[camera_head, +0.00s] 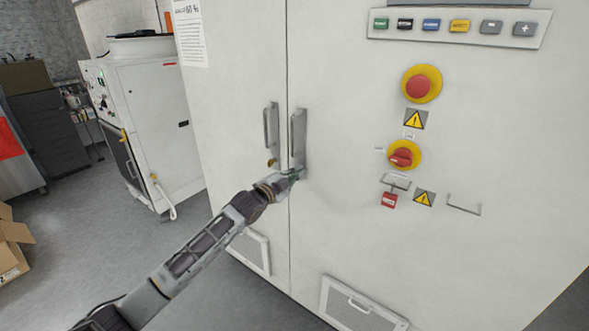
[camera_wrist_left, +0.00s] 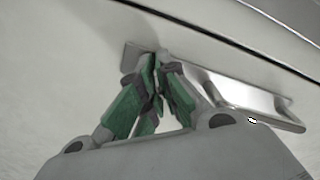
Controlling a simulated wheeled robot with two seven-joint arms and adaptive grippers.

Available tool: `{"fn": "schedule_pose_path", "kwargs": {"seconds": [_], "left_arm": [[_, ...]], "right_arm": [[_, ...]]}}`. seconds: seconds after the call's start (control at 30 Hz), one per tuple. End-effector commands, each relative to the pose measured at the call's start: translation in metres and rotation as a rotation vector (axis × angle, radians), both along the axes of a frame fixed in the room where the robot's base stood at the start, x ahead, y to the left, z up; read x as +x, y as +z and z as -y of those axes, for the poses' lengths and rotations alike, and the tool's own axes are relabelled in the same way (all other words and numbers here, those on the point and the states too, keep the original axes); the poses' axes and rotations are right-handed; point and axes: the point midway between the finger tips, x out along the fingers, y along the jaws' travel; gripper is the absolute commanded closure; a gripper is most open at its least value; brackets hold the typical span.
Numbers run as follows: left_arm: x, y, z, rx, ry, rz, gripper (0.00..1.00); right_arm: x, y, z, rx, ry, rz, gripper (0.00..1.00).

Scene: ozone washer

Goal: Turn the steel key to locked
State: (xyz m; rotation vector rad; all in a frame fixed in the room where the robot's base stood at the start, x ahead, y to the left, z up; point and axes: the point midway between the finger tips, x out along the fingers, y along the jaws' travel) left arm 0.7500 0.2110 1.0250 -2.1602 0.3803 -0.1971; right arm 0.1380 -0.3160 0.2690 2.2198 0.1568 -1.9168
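My left gripper (camera_head: 296,174) is at the lower end of the right-hand door handle (camera_head: 298,138) on the pale cabinet. In the left wrist view, the green-padded fingers of the gripper (camera_wrist_left: 156,66) are drawn together, with their tips at the handle's metal plate (camera_wrist_left: 132,54). The handle (camera_wrist_left: 245,97) runs off to the right of the fingers. I cannot make out the steel key in either view. The fingers cover the spot at their tips, and I cannot tell whether the key is between them. My right gripper is not in view.
The left-hand handle (camera_head: 271,130) stands close beside, with a small brass-coloured lock (camera_head: 272,163) under it. An emergency button (camera_head: 419,86) and a red rotary switch (camera_head: 402,157) are further right. A white machine (camera_head: 160,130) stands at left; grey floor (camera_head: 85,235) lies clear before it.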

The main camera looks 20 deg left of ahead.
Motion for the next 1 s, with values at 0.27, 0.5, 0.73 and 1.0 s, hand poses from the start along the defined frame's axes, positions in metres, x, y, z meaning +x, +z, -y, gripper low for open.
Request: {"fn": "schedule_pose_path", "kwargs": {"seconds": [0.27, 0.5, 0.73, 1.0], "left_arm": [[0.0, 0.0, 0.0, -0.133, 0.0, -0.051, 1.0], [0.0, 0.0, 0.0, -0.249, 0.002, -0.095, 1.0], [0.0, 0.001, 0.0, -0.401, 0.002, -0.15, 1.0], [0.0, 0.0, 0.0, -0.622, 0.003, -0.231, 1.0]], "right_arm": [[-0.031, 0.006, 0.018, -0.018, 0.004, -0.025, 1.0], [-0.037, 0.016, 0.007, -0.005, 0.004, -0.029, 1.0], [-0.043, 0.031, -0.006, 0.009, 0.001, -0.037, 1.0], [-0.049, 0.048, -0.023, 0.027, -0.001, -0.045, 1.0]]}}
